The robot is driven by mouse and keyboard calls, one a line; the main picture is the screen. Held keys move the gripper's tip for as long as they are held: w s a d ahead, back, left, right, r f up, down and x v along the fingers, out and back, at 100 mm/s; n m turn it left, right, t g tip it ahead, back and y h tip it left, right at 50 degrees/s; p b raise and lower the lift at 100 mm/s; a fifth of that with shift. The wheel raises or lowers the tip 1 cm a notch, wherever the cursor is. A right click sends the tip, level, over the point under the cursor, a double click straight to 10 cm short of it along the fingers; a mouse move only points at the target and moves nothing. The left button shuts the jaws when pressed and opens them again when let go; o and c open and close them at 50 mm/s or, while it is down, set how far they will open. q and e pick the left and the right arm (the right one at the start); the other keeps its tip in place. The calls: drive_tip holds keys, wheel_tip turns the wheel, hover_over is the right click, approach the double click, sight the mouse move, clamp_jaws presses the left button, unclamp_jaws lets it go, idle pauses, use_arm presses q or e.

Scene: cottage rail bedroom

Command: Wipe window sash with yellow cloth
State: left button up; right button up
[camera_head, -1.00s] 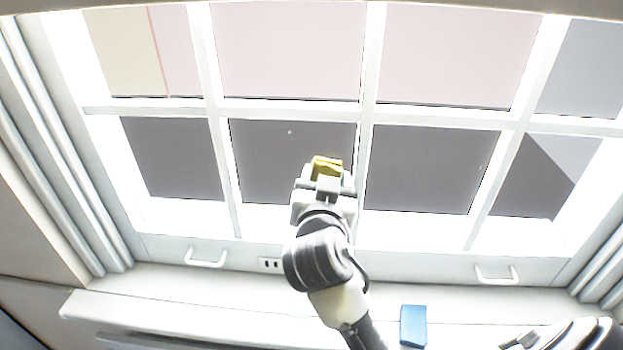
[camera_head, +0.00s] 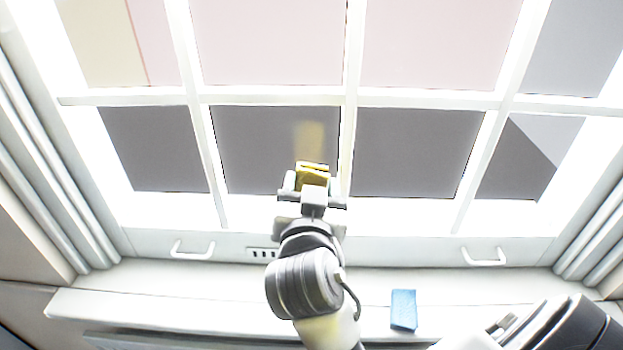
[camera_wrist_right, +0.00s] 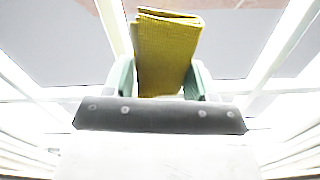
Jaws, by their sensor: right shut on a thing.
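The window sash (camera_head: 350,97) is white, with dark lower panes and pale pink upper panes. My right gripper (camera_head: 312,187) is shut on the folded yellow cloth (camera_head: 312,174), in front of the lower edge of the left-centre dark pane (camera_head: 265,130). A blurred yellow reflection shows in that pane above the cloth. In the right wrist view the cloth (camera_wrist_right: 165,55) stands up between the green-grey fingers (camera_wrist_right: 160,82). I cannot tell whether the cloth touches the window. My left gripper is not in view.
A blue block (camera_head: 403,309) lies on the white sill ledge (camera_head: 200,303). Two white handles (camera_head: 192,250) (camera_head: 484,256) and a small slotted plate (camera_head: 262,254) are on the bottom rail. Pale curtains (camera_head: 40,190) hang at both sides.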

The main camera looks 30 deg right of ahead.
drive_tip(key=shift+s+a, duration=0.15)
drive_tip(key=shift+s, duration=0.1)
drive_tip(key=p+v, duration=0.2)
drive_tip(key=v, duration=0.1)
idle(0.4)
drive_tip(key=shift+w, duration=0.1)
